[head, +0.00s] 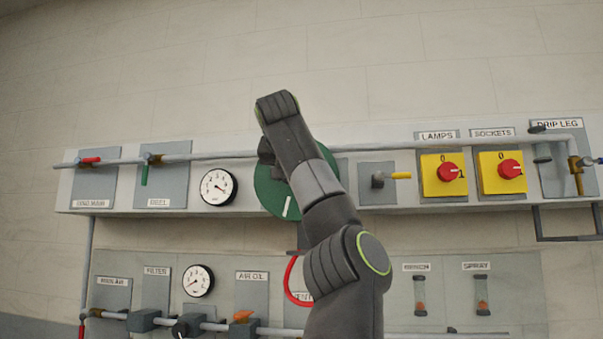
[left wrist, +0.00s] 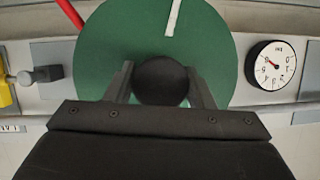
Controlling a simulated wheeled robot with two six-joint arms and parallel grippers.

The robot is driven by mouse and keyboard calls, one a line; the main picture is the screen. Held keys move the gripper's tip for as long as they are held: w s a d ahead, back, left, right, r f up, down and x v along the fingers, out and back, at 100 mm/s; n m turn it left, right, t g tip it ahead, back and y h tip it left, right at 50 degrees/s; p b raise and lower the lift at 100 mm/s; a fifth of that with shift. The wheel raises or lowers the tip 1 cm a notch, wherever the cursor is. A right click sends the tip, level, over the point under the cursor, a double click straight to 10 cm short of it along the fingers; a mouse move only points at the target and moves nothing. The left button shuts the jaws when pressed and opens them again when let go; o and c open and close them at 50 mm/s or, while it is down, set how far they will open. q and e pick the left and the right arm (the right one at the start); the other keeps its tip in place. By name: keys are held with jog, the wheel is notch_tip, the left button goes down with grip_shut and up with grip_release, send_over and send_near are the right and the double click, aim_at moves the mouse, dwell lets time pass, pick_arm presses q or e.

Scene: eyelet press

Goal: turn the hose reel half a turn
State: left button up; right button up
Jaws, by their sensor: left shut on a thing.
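The hose reel is a green disc (head: 268,195) on the wall panel, partly hidden behind my left arm in the head view. It fills the upper middle of the left wrist view (left wrist: 110,45). A white mark (head: 289,206) shows low on the disc in the head view, and near the top edge in the left wrist view (left wrist: 173,17). My left gripper (left wrist: 160,88) is shut on the reel's dark round knob (left wrist: 161,76), one finger on each side. In the head view the grip is mostly hidden by my arm. My right gripper is not in view.
A red hose (head: 291,279) hangs below the reel. A gauge (head: 218,187) is left of it, and a yellow-handled valve (head: 400,175) right of it. Yellow switches with red knobs (head: 447,172) are farther right. A pipe (head: 225,156) runs along the panel.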

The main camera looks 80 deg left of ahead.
pick_arm(q)
jog(key=shift+f+n, duration=0.15)
jog(key=shift+n, duration=0.25)
jog(key=o, duration=1.4)
jog(key=v, duration=1.1)
jog(key=b+v, duration=0.1)
jog(key=v, duration=0.5)
jog(key=shift+s+r, duration=0.25)
jog(key=shift+s, duration=0.1)
